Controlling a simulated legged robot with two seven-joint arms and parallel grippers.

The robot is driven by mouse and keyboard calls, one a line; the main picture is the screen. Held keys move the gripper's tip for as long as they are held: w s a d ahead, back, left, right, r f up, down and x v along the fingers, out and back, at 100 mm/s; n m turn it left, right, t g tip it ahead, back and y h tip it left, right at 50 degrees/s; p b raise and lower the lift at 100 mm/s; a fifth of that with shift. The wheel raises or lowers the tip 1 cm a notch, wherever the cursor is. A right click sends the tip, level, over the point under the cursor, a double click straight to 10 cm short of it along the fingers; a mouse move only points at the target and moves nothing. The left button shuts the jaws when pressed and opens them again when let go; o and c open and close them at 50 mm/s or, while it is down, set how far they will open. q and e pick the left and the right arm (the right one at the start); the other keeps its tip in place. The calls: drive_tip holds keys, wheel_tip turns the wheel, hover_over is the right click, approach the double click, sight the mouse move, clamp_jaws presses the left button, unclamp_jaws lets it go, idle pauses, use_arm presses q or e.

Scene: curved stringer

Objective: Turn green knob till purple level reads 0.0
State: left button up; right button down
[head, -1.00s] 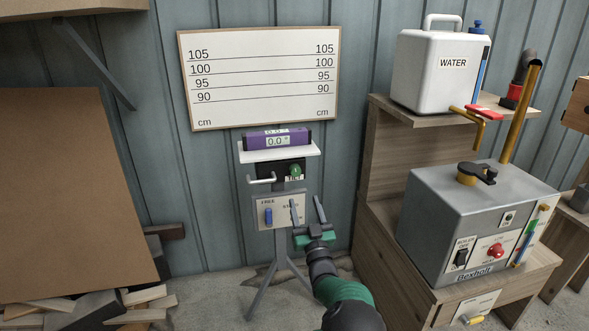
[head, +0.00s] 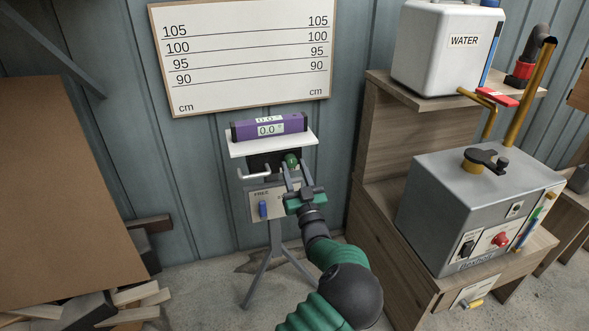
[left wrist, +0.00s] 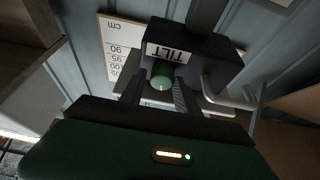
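The purple level (head: 290,125) lies on a white shelf (head: 245,146) on a stand, and its display reads 0.0. The green knob (head: 291,160) sits on the dark tilt box just below the shelf. In the left wrist view the knob (left wrist: 162,75) shows under the TILT label, between the finger ends. My left gripper (head: 293,175) is open, with its two fingers pointing up at the knob, one on each side. I cannot tell whether they touch it. My right gripper is not in view.
A pale crank handle (head: 254,175) and a blue lever (head: 263,209) on a FREE-marked plate are close left of my gripper. A grey machine (head: 430,205) on a wooden bench stands to the right. A marked board (head: 240,98) hangs behind.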

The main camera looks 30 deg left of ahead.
use_arm(q)
drive_tip(key=shift+a, duration=0.25)
clamp_jaws()
drive_tip(key=shift+r+m+t+h+p, duration=0.3)
drive_tip(key=shift+m+h+p, duration=0.2)
drive_tip(key=shift+m+p, duration=0.5)
drive_tip(key=shift+s+f+m+t+h+p, duration=0.1)
drive_tip(key=shift+m+t+h+p, duration=0.2)
drive_tip(key=shift+m+p, duration=0.1)
drive_tip(key=shift+f+m, duration=0.15)
drive_tip(key=shift+m, duration=0.15)
drive_tip(key=shift+f, duration=0.1)
drive_tip(key=o, duration=0.5)
unclamp_jaws()
